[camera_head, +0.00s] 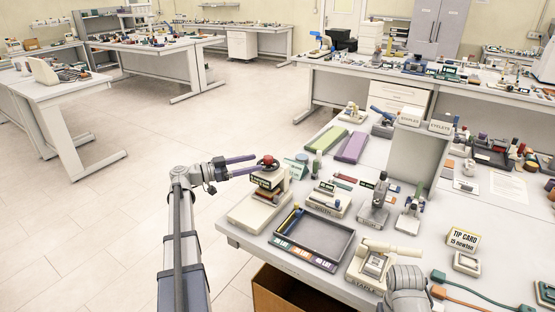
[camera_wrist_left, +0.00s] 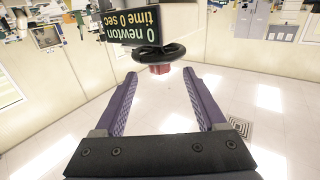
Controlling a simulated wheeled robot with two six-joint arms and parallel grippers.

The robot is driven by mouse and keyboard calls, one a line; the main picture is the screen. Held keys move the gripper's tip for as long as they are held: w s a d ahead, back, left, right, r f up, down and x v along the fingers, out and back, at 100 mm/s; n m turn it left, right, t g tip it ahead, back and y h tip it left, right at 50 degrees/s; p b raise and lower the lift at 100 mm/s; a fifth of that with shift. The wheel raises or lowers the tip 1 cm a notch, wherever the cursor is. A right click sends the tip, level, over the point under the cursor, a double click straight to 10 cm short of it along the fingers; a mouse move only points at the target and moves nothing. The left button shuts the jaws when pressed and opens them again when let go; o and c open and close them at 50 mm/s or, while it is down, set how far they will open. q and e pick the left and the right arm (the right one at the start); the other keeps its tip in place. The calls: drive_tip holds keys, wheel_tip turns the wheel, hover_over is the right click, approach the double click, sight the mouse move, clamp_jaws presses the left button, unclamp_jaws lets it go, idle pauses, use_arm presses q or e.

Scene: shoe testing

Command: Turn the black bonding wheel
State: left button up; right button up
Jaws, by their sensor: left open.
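The black bonding wheel (camera_head: 262,164) sits on top of a small white tester with a red knob (camera_head: 268,159) at its middle. In the left wrist view the picture is upside down, and the black wheel (camera_wrist_left: 146,53) and red knob (camera_wrist_left: 160,70) show below the tester's display (camera_wrist_left: 140,27), which reads 0 newton, time 0 sec. My left gripper (camera_head: 257,164) comes in from the left at the wheel's height. Its purple fingers are apart and empty, with their tips close to the wheel on either side of the knob. Contact cannot be told.
The tester's base (camera_head: 250,213) stands at the table's left edge. A dark tray (camera_head: 315,238) and a staple tester (camera_head: 360,278) lie in front of it. Purple and green blocks (camera_head: 353,147) lie behind. The floor (camera_head: 110,210) left of the table is clear.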

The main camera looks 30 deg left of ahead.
sight(276, 161)
use_arm(q)
drive_tip(key=x, duration=0.9)
drive_tip(key=shift+d, duration=0.1)
clamp_jaws()
idle(0.4)
